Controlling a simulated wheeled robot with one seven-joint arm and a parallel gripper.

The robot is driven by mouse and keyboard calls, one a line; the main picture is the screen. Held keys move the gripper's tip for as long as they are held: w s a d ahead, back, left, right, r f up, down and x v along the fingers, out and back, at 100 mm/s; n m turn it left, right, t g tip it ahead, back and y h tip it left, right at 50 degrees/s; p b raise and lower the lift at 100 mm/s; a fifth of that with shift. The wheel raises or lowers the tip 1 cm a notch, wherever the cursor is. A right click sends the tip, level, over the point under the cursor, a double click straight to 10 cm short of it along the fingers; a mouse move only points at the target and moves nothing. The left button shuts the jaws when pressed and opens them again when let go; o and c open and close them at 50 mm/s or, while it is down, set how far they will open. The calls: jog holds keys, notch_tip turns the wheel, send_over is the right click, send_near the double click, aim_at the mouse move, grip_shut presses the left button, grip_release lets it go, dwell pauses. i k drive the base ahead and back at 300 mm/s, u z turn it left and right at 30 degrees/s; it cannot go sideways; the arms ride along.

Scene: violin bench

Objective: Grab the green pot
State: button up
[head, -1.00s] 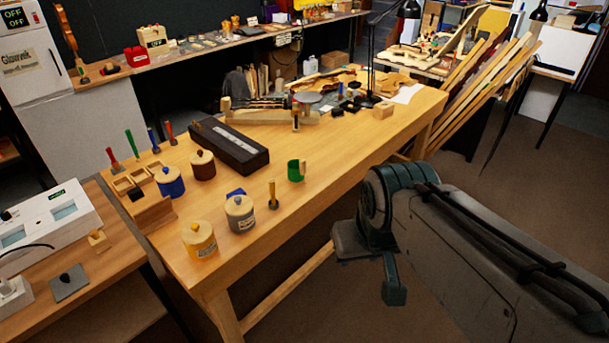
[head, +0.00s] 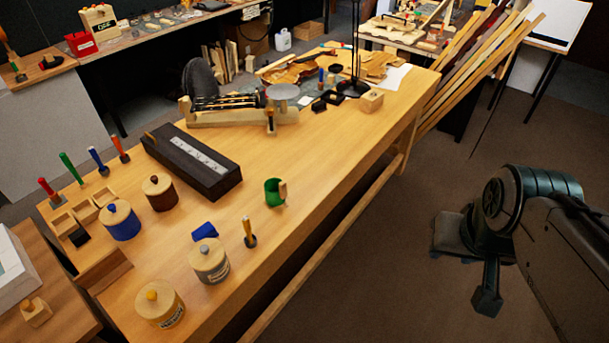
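The green pot (head: 273,192) is a small green vessel with a wooden handle on its right side. It stands upright on the wooden bench (head: 325,150), near the bench's front edge. My gripper (head: 487,298) hangs at the right of the view, over the floor and well apart from the pot and the bench. It is dark and seen from an angle where I cannot tell whether its fingers are open. Nothing is visibly held.
A wooden-handled tool (head: 249,232), a grey lidded jar (head: 209,261) and a yellow lidded jar (head: 160,305) stand left of the pot. A long black case (head: 192,160) lies behind it. Bench surface right of the pot is clear. A desk lamp (head: 354,85) stands farther back.

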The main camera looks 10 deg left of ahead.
aim_at(275, 189)
jog(key=u, duration=0.05)
jog(key=i, duration=0.6)
jog(key=u, duration=0.9)
jog(key=i, duration=0.55)
jog(key=u, duration=0.65)
